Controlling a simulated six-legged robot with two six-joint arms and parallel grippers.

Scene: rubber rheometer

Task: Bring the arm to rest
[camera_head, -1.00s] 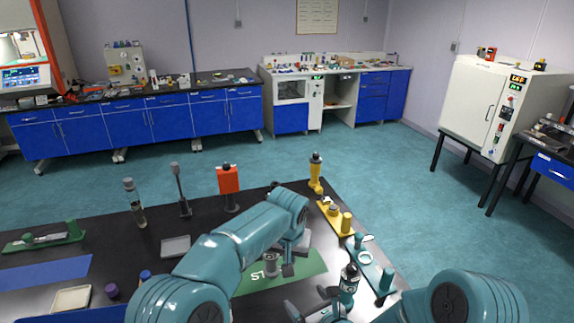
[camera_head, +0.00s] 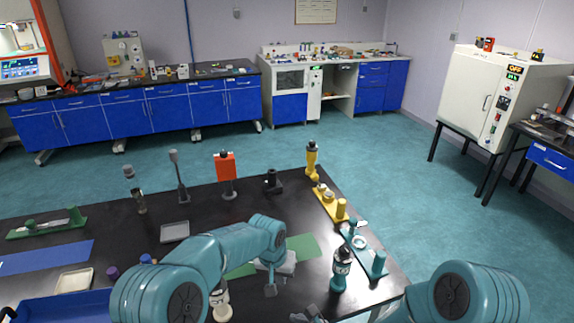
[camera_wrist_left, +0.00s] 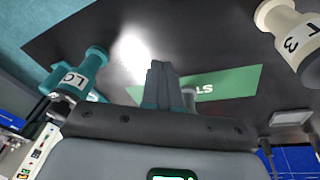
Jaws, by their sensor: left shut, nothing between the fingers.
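My left gripper (camera_head: 271,288) hangs over the dark bench beside the green mat (camera_head: 303,246) in the head view. In the left wrist view its two fingers (camera_wrist_left: 160,72) are together with nothing between them. A teal bottle (camera_head: 341,270) stands to its right; it also shows in the left wrist view (camera_wrist_left: 85,72). A cream bottle (camera_head: 221,303) is partly hidden by my left arm; a cream labelled one shows in the left wrist view (camera_wrist_left: 288,38). My right gripper (camera_head: 308,314) is cut off at the bottom edge, and its opening is unclear.
A teal stand (camera_head: 376,264) and a yellow stand (camera_head: 341,210) line the bench's right edge. A grey tray (camera_head: 175,231), an orange-headed stand (camera_head: 226,168) and a blue tray (camera_head: 60,308) are left of my gripper. The bench behind the green mat is mostly clear.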

